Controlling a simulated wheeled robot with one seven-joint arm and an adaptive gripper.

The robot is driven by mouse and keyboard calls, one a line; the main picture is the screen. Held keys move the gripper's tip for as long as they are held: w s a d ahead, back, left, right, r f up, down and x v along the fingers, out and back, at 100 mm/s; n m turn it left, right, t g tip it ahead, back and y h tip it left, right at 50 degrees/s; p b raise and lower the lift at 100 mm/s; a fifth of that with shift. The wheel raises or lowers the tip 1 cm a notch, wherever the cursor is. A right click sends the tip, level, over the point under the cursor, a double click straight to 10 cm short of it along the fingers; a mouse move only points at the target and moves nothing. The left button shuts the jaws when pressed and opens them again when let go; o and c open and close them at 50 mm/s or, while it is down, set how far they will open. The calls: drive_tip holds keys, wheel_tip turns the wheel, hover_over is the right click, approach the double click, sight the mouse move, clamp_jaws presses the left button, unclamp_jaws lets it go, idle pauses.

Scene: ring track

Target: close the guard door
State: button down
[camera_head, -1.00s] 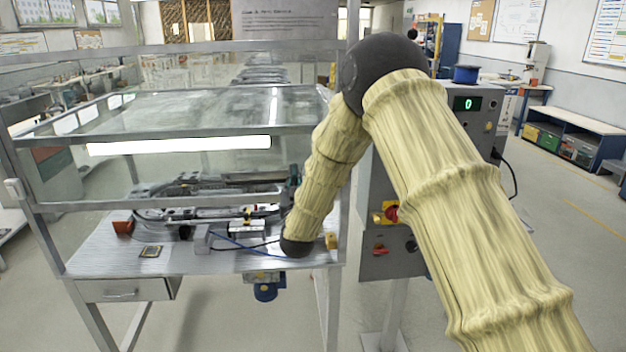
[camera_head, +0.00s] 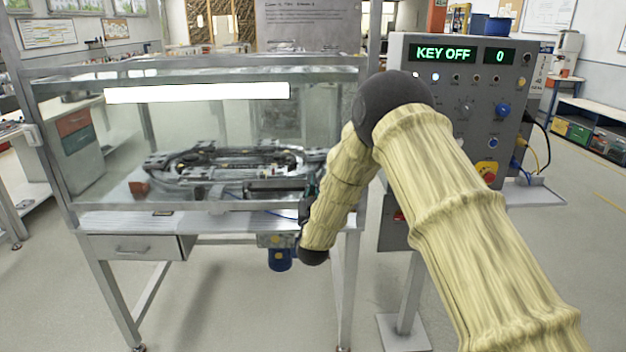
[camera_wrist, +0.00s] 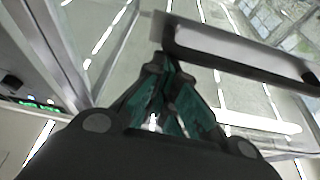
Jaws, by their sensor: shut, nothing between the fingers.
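The guard door appears to be the clear, metal-framed panel (camera_head: 110,150) across the front of the ring-track bench in the head view. Its lower rail (camera_head: 190,206) lies just above the strip of bare tabletop at the front; I cannot tell whether it is fully down. The ring track (camera_head: 235,165) shows behind the panel. My gripper (camera_head: 316,185) is at the right end of the panel, partly hidden by my arm. Contact is unclear.
A grey control box (camera_head: 450,120) reading "KEY OFF" and "0" stands right of the bench, close to my arm. A drawer (camera_head: 135,247) is under the bench at left. The floor before the bench is clear.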

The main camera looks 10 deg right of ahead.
wheel_tip(320, 180, down, 8)
drive_tip(key=b, duration=0.4)
drive_tip(key=shift+f, duration=0.15)
drive_tip(key=shift+s+f, duration=0.1)
drive_tip(key=shift+f, duration=0.05)
